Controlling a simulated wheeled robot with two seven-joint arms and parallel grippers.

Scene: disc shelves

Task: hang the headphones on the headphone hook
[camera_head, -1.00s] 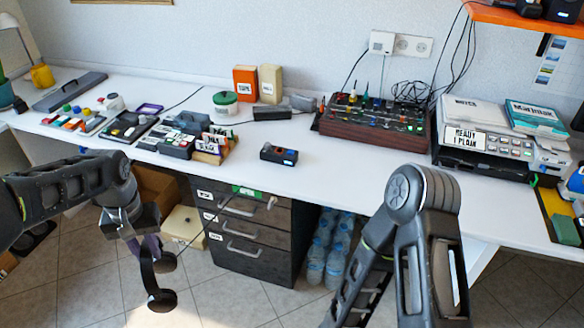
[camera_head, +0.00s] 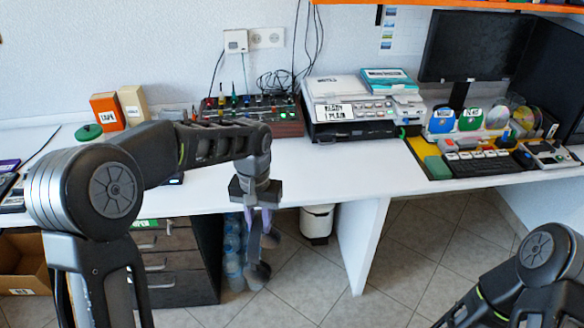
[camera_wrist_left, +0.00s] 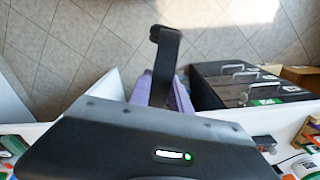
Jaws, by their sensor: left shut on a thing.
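My left gripper (camera_head: 261,207) is shut on the dark headphones (camera_head: 257,272), which hang below it in front of the white desk's front edge. In the left wrist view, the headphones (camera_wrist_left: 164,42) stick out from between the purple fingers of the left gripper (camera_wrist_left: 161,92), over the tiled floor. A small dark bracket (camera_head: 379,15) hangs under the orange shelf at the top; I cannot tell if it is the headphone hook. My right arm shows at the lower right, but its gripper is out of frame.
The white desk (camera_head: 330,180) is bare in its middle front. A printer (camera_head: 350,108), a monitor (camera_head: 474,45) and a keyboard (camera_head: 483,163) stand toward the right. Dark drawers (camera_head: 175,265) and a white bin (camera_head: 317,223) stand under the desk. The orange shelf (camera_head: 480,4) overhangs the back.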

